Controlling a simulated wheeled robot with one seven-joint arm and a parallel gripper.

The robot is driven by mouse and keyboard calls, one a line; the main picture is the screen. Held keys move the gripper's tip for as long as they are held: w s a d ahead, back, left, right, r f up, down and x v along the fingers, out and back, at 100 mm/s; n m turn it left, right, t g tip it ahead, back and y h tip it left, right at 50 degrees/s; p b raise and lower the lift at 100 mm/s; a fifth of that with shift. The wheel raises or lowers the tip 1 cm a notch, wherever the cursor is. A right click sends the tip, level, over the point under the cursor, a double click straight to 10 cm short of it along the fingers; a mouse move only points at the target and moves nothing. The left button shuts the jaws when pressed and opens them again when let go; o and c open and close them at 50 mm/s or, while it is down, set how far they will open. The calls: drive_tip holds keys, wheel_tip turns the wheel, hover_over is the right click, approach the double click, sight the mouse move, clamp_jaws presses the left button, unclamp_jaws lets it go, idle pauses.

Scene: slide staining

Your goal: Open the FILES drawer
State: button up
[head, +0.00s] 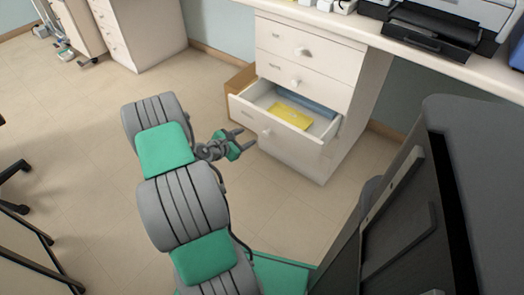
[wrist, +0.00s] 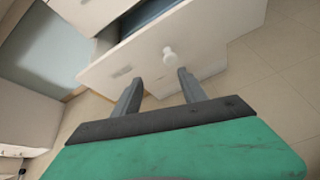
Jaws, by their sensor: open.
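A white drawer (head: 283,131), third from the top of a cabinet, stands pulled out. A yellow envelope (head: 291,116) and a blue-grey folder (head: 305,101) lie inside. Its front has a round white knob (head: 266,132) and a label too small to read, so I cannot tell if it says FILES. My gripper (head: 247,140) is open and empty, in front of this drawer front. In the wrist view, the gripper (wrist: 158,85) points at the drawer front (wrist: 135,62), and the knob (wrist: 170,54) is beyond the fingertips, apart from them.
Two closed drawers with knobs (head: 302,51) (head: 296,82) are above the open one. The desktop (head: 400,50) holds a printer (head: 440,25). A cardboard-brown box (head: 241,79) is behind the drawer. A dark chair is at the left edge.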

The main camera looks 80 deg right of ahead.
sight(265, 135)
drive_tip(key=shift+n+g+h, duration=0.3)
drive_tip(key=shift+n+g, duration=0.1)
drive_tip(key=shift+n, duration=0.3)
drive_tip(key=s+d+f, duration=0.1)
drive_tip(key=d, duration=0.1)
drive_tip(key=s+d+f+b, duration=0.1)
drive_tip(key=s+d+f, duration=0.1)
drive_tip(key=s+d+f+b, duration=0.1)
drive_tip(key=s+d, duration=0.1)
drive_tip(key=shift+s+d+f, duration=0.15)
drive_tip(key=shift+d+f, duration=0.15)
drive_tip(key=shift+f, duration=0.05)
drive_tip(key=shift+s+d+f, duration=0.1)
drive_tip(key=shift+d, duration=0.4)
drive_tip(key=shift+c, duration=0.4)
clamp_jaws()
